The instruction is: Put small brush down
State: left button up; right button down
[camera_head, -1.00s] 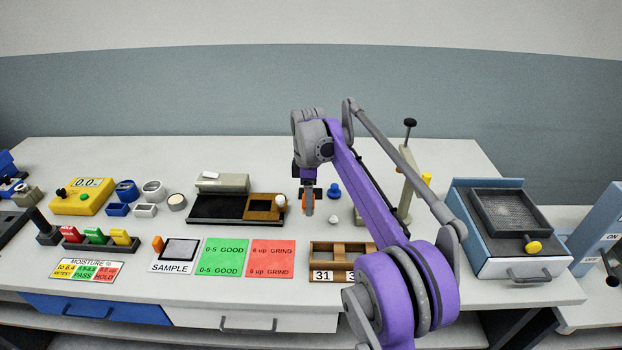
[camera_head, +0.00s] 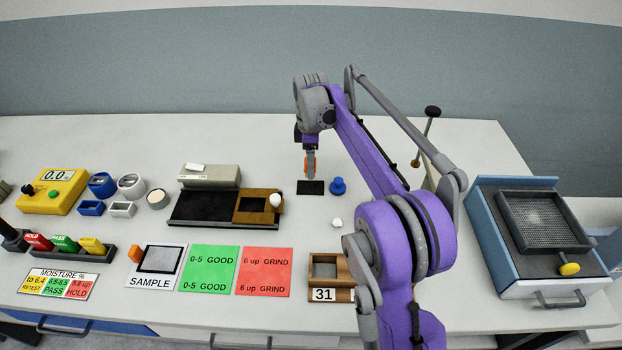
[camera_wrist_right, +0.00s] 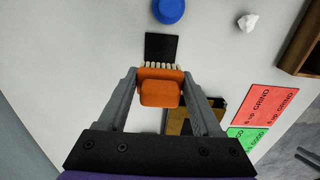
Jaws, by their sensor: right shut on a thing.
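The small brush (camera_wrist_right: 161,91) has an orange handle and pale bristles. My right gripper (camera_wrist_right: 161,95) is shut on it, with a finger on each side of the handle. In the head view the brush (camera_head: 306,165) shows as a bit of orange between the fingers of my right gripper (camera_head: 309,164), just behind a small black pad (camera_head: 310,188). In the right wrist view the bristles point at the near edge of the black pad (camera_wrist_right: 162,46). I cannot tell whether they touch the table or pad. My left gripper is not in view.
A blue knobbed piece (camera_head: 338,187) stands right of the pad. A white lump (camera_head: 337,223) lies in front. Left is a black tray (camera_head: 204,211) with a wooden frame (camera_head: 252,207). The table behind the gripper is clear.

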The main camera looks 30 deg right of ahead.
aim_at(311, 187)
jog(key=shift+s+f, duration=0.1)
jog(key=shift+f, duration=3.05)
jog(key=shift+f, duration=0.1)
jog(key=shift+c, duration=0.3)
grip_release()
jog(key=shift+r, duration=0.25)
notch_tip(311, 187, up, 12)
jog(key=shift+f+p, duration=0.1)
jog(key=shift+p, duration=0.25)
